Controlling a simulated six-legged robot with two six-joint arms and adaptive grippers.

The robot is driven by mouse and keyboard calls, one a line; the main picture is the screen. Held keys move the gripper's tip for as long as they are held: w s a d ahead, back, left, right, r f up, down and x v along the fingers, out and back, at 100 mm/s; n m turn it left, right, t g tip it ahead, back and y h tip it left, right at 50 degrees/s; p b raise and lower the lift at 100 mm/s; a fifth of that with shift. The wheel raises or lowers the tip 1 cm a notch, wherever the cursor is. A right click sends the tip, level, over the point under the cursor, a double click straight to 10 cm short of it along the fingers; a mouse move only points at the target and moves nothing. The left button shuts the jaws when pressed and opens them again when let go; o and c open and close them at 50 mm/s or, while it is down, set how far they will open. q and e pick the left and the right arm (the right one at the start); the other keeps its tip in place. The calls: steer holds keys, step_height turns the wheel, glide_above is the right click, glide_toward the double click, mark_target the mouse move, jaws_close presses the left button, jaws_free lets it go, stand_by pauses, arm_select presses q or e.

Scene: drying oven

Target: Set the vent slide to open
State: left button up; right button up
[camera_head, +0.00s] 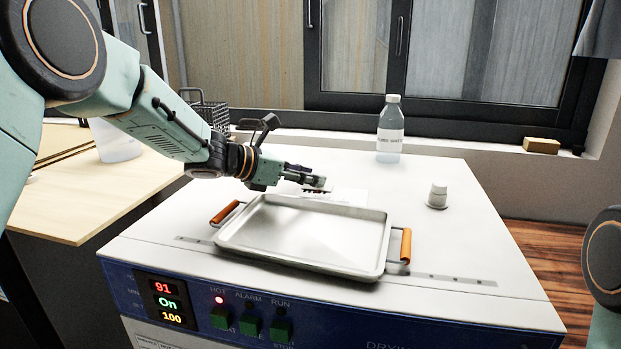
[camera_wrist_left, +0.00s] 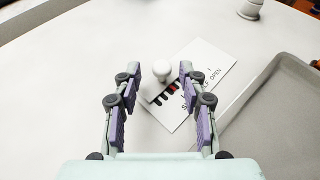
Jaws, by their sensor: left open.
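The vent slide has a white round knob (camera_wrist_left: 162,71) beside dark slots with a bit of red, on a white label plate (camera_wrist_left: 213,63). The plate reads "OPEN" at one end; the rest of its lettering is partly hard to read. In the head view the plate (camera_head: 347,194) lies flat on the oven top behind the tray, partly behind my gripper. My left gripper (camera_head: 318,183) is low over the slide. In the left wrist view its open fingers (camera_wrist_left: 159,72) stand either side of the knob, with gaps. I cannot tell the slide's exact setting. My right gripper is out of view.
A metal tray (camera_head: 300,238) with orange handles lies on the oven top (camera_head: 450,235), close to the plate. A clear bottle (camera_head: 390,130) stands behind, and a small white cap-like fitting (camera_head: 438,197) at right. A wire basket (camera_head: 212,115) stands at back left.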

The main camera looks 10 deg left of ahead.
arm_select(q)
steer(key=shift+w+d, duration=0.1)
steer(key=shift+d, duration=0.25)
steer(key=shift+w+d, duration=0.15)
steer(key=shift+d, duration=0.05)
steer(key=shift+a+f, duration=0.1)
steer(key=shift+a, duration=0.1)
steer(key=shift+c, duration=1.1)
steer(key=c, duration=0.3)
jaws_close()
